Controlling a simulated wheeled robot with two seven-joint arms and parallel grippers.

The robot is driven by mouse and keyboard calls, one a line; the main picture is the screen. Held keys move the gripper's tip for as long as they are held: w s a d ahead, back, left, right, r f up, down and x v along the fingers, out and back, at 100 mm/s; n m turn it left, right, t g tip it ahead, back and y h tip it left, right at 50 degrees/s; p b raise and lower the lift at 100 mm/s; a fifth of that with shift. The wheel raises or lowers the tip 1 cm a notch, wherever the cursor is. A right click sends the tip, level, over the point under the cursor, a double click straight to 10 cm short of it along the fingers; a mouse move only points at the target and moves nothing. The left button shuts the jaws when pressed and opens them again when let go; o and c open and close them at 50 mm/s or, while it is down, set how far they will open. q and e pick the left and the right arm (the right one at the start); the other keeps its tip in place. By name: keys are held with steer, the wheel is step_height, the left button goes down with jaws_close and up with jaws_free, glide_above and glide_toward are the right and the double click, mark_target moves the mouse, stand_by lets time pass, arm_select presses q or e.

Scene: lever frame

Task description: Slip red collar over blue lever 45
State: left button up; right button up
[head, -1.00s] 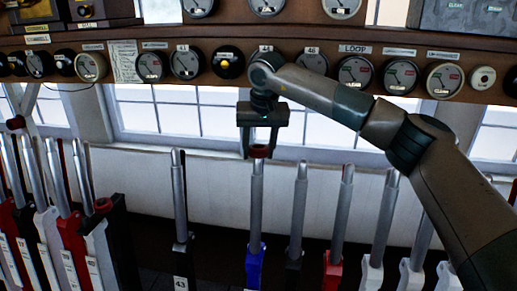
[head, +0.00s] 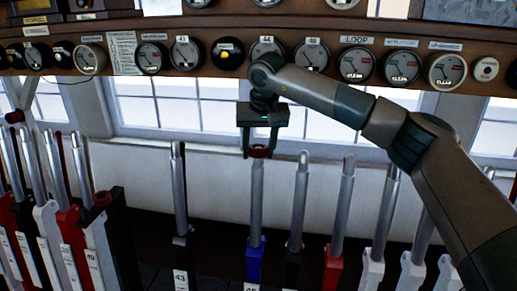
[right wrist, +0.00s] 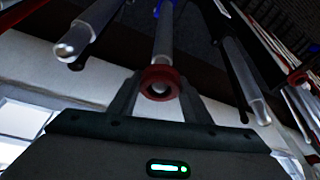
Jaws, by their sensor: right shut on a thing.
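The blue lever 45 (head: 257,200) stands upright, with a grey shaft and a blue lower part (head: 255,262). My right gripper (head: 260,151) is shut on the red collar (head: 260,148), level with the lever's top. In the right wrist view, the collar (right wrist: 160,70) is a ring between the fingertips (right wrist: 160,88). The lever's rounded grey tip shows inside its opening, and the shaft (right wrist: 164,38) runs on behind it. I cannot tell how far the tip passes through the ring. My left gripper is not in view.
Lever 43 (head: 179,195) stands to the left, and a black-based lever (head: 298,200) and red-based lever (head: 342,205) stand close on the right. More levers crowd both sides. A shelf of dials (head: 155,58) runs above, behind my right arm.

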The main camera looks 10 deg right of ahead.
steer(key=shift+s+f+b, duration=0.1)
steer(key=shift+f+b, duration=0.4)
steer(key=shift+f, duration=0.35)
steer(key=o, duration=1.2)
steer(key=shift+r, duration=0.1)
steer(key=shift+p+v, duration=1.85)
steer(key=shift+v, duration=2.55)
steer(key=shift+s, duration=0.1)
